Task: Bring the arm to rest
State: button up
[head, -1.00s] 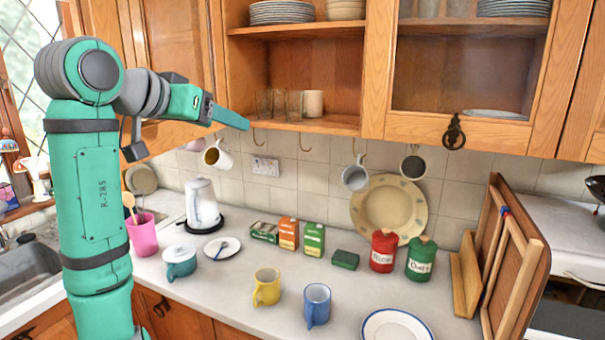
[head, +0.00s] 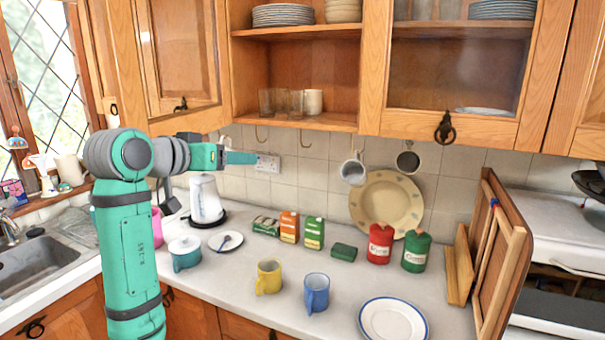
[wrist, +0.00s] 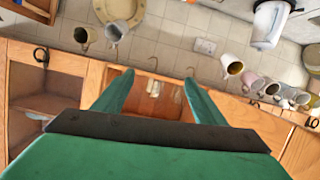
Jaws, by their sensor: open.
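My gripper (head: 240,157) is at the end of my green arm in the head view, at the left, in front of the tiled wall and above the white kettle (head: 206,198). In the wrist view my gripper (wrist: 160,82) shows two green fingers spread apart with nothing between them. The wrist picture shows the room upside down, with the open cupboard (wrist: 150,95) beyond the fingers. My gripper seems apart from everything around it.
Mugs hang on hooks below the cupboards, one a white mug (head: 353,171).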

jog(key=w+d+f+n+t+y, duration=0.1)
jog(key=w+d+f+n, duration=0.1)
jog(key=f, duration=1.2)
jog(key=w+d+f+n+t, duration=0.1)
jog(key=d+f+n, duration=0.1)
jog(key=f, duration=1.2)
jog(key=s+d+f+n+y, duration=0.15)
jog(key=s+f, duration=0.25)
jog(key=f, duration=0.4)
jog(key=s+d+f+n, duration=0.1)
jog(key=s+d+f, duration=0.25)
jog(key=f, duration=0.35)
jog(key=s+d+f+n+y, duration=0.1)
jog(key=s+f, duration=0.3)
jog(key=f, duration=0.4)
jog(key=s+d+f+y, duration=0.15)
jog(key=s+f, duration=0.35)
jog(key=s, duration=0.6)
jog(key=s+d+f+y, duration=0.1)
jog(key=s+d+f, duration=0.3)
jog(key=s, duration=0.8)
jog(key=s+r+m, duration=0.2)
jog(key=s, duration=0.9)
jog(key=s+r+m, duration=0.2)
jog(key=s+r, duration=0.1)
jog(key=s, duration=0.9)
jog(key=shift+d+r, duration=0.3)
jog(key=shift+d, duration=0.05)
